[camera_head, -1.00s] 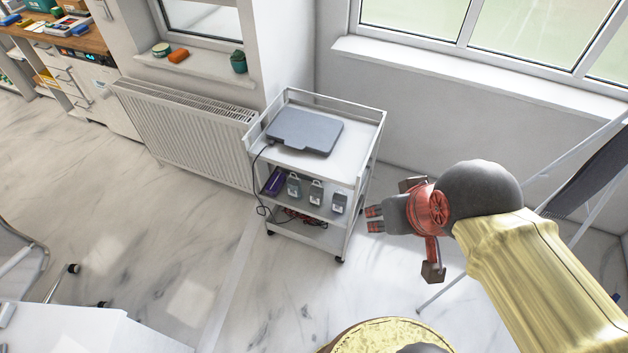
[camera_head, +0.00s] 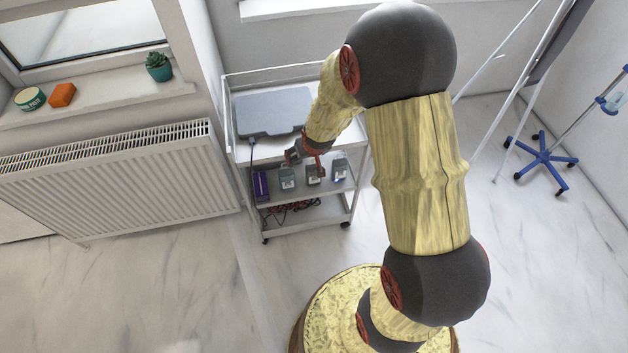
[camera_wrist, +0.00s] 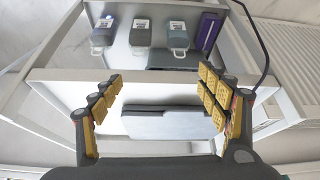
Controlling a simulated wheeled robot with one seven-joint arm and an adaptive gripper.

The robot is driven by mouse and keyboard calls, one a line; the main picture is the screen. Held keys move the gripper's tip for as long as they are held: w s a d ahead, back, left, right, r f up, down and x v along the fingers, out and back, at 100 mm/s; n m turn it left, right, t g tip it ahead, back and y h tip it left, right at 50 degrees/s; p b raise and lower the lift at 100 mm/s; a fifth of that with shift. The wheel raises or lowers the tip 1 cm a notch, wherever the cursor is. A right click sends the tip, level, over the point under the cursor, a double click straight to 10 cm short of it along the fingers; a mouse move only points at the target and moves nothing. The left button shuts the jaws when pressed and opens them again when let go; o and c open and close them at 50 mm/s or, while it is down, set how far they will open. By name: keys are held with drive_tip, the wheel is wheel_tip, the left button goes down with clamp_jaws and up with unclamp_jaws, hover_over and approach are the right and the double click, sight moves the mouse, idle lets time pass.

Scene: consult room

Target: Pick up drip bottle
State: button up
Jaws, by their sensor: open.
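Three small bottles with pale labels stand in a row on the middle shelf of the white cart (camera_head: 233,150): a grey-green one (camera_head: 287,178), a dark grey one (camera_head: 313,174) and a blue-grey one (camera_head: 339,170). I cannot tell which one the task means. The wrist view shows the same row upside down, with the grey-green bottle (camera_wrist: 178,37), the dark grey one (camera_wrist: 141,33) and the blue-grey one (camera_wrist: 103,34). In the head view my gripper (camera_head: 307,154) partly hides the shelf.
A purple box (camera_head: 261,185) stands beside the bottles. A grey flat device (camera_head: 270,112) lies on the cart's top, its cable hanging down. Red cables (camera_head: 290,207) lie on the bottom shelf. A radiator (camera_head: 110,180) is left; a blue-footed stand (camera_head: 543,157) is right.

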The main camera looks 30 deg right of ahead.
drive_tip(key=b, duration=0.2)
approach(313, 173)
drive_tip(key=s+a+r, duration=0.3)
drive_tip(key=a+r, duration=0.1)
drive_tip(key=w+d+f+m+t+h+b, duration=0.1)
drive_tip(key=w+d+f+t, duration=0.15)
drive_tip(key=f, duration=0.35)
drive_tip(key=w+d+f+t+h+b, duration=0.1)
drive_tip(key=d+f+t+b, duration=0.15)
drive_tip(key=f, duration=0.35)
drive_tip(key=shift+t, duration=0.3)
drive_tip(key=shift+a+f+b+x, duration=0.2)
drive_tip(key=shift+b+x, duration=0.6)
drive_tip(key=shift+x, duration=1.15)
drive_tip(key=shift+a+f+b+x, duration=0.15)
drive_tip(key=shift+b+x, duration=0.65)
drive_tip(key=shift+x, duration=1.15)
drive_tip(key=shift+s+d+r, duration=0.1)
drive_tip(key=shift+s, duration=0.1)
drive_tip(key=c, duration=1.5)
